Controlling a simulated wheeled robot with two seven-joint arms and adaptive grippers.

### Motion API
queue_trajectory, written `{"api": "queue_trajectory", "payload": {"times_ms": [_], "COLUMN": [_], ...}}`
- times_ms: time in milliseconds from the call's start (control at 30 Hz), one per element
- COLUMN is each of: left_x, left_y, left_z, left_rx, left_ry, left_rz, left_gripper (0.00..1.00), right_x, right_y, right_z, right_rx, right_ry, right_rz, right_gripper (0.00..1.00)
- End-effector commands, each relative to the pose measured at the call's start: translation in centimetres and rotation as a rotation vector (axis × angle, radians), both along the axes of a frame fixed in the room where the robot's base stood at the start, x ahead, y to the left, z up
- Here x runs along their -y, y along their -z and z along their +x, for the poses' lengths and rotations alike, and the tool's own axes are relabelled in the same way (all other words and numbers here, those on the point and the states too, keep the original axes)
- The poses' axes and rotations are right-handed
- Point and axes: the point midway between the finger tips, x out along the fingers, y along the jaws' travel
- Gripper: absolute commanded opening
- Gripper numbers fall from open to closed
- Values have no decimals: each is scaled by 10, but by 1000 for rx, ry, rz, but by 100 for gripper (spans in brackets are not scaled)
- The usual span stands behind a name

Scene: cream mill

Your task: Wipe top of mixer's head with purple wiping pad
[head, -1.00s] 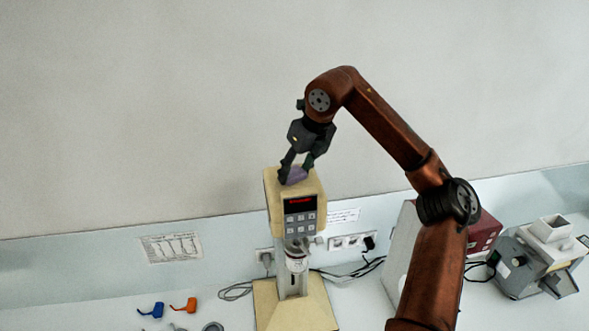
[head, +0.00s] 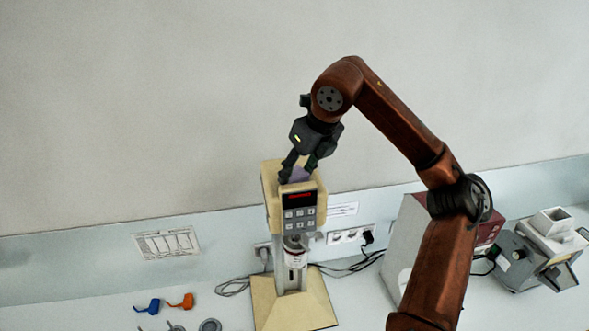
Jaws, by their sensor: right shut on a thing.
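The cream mixer (head: 270,218) stands on the bench in the head view, with a dark keypad and red display on its front. The purple wiping pad (head: 299,174) is at the top of the mixer's head, partly hidden by the fingers. My right gripper (head: 298,172) is shut on the pad, pointing down from above. The pad appears to touch the head's top, though its underside is hidden. My left gripper is not in view.
A grey-and-red box (head: 403,245) and a grey machine with a square hopper (head: 545,245) stand to the right. Cables and sockets (head: 349,236) are behind the mixer. Blue (head: 148,306) and orange (head: 181,301) small items lie at front left.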

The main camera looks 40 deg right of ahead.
Motion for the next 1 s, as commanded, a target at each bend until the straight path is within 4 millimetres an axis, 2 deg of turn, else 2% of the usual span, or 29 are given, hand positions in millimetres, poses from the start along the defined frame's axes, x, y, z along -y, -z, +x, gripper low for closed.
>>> {"api": "queue_trajectory", "payload": {"times_ms": [33,267,567,800,1000], "left_x": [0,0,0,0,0], "left_y": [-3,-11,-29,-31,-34], "left_z": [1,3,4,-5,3], "left_rx": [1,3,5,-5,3], "left_ry": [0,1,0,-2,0], "left_rz": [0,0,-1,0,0], "left_gripper": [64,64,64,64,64], "right_x": [-5,-2,12,19,27], "right_y": [6,4,3,6,7], "right_z": [-9,-8,22,40,55], "right_rx": [-38,-35,-36,-31,-27], "right_ry": [-22,-22,-23,-19,-17], "right_rz": [-4,-4,0,3,3], "right_gripper": [22,22,22,22,22]}}
